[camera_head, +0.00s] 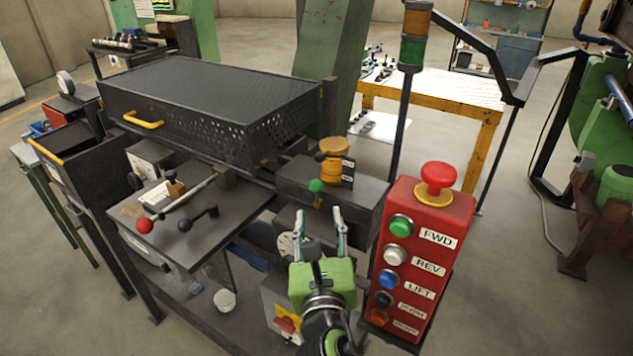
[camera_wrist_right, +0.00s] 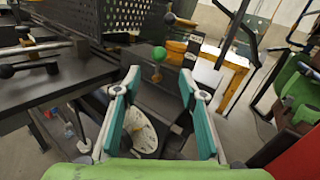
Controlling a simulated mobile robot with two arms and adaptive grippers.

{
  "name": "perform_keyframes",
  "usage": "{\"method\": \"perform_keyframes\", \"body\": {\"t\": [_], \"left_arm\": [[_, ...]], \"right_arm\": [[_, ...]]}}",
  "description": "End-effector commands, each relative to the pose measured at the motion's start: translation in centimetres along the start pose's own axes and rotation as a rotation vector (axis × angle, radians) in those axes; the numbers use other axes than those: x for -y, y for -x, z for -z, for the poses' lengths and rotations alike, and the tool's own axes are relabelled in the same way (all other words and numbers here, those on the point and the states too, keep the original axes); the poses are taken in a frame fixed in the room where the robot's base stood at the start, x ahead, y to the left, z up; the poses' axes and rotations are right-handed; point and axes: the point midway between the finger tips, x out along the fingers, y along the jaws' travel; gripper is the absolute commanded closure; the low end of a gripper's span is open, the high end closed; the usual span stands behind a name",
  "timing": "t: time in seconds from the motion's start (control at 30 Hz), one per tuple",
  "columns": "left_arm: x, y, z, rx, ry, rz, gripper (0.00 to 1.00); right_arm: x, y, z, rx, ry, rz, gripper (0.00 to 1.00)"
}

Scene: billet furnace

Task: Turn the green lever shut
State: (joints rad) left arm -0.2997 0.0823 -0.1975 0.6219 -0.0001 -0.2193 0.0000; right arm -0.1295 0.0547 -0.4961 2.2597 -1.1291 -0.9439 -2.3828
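The green lever knob (camera_head: 316,185) stands on the front of a dark box (camera_head: 350,202) with a yellow cylinder (camera_head: 334,147) on it. In the right wrist view the green knob (camera_wrist_right: 159,53) is ahead, in line with the space between the fingers. My right gripper (camera_head: 321,212) is open and empty, with its fingers pointing toward the knob from below and in front in the head view. The fingers appear apart from the knob. A white dial (camera_wrist_right: 139,130) shows between the fingers, lower down. My left gripper is not in view.
A red button box (camera_head: 418,262) with a red mushroom button (camera_head: 437,178) stands close on the right. A lever with a red ball (camera_head: 145,226) and a black-knobbed handle (camera_head: 198,217) sit on the left bench. A perforated dark cover (camera_head: 210,95) stands behind. A post rises right of the box.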

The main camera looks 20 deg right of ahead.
Motion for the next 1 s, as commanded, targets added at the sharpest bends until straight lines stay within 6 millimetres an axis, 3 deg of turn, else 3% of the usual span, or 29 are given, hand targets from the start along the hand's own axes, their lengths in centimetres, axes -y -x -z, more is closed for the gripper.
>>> {"method": "perform_keyframes", "body": {"t": [0.17, 0.5, 0.7, 0.97, 1.0], "left_arm": [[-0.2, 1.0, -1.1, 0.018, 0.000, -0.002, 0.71], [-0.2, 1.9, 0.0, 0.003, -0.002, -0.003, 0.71], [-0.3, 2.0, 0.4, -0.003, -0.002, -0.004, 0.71], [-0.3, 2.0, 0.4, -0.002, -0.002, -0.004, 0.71], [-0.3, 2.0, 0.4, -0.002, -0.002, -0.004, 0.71]], "right_arm": [[0.0, -4.0, -0.3, 0.002, 0.001, 0.001, 0.62], [-0.1, -10.0, -0.1, 0.000, -0.001, -0.001, 0.62], [-0.1, -11.2, 0.0, -0.001, -0.003, -0.003, 0.62], [-0.1, -11.3, 0.1, -0.001, -0.003, -0.003, 0.62], [-0.1, -11.3, 0.1, -0.001, -0.003, -0.003, 0.70]]}}
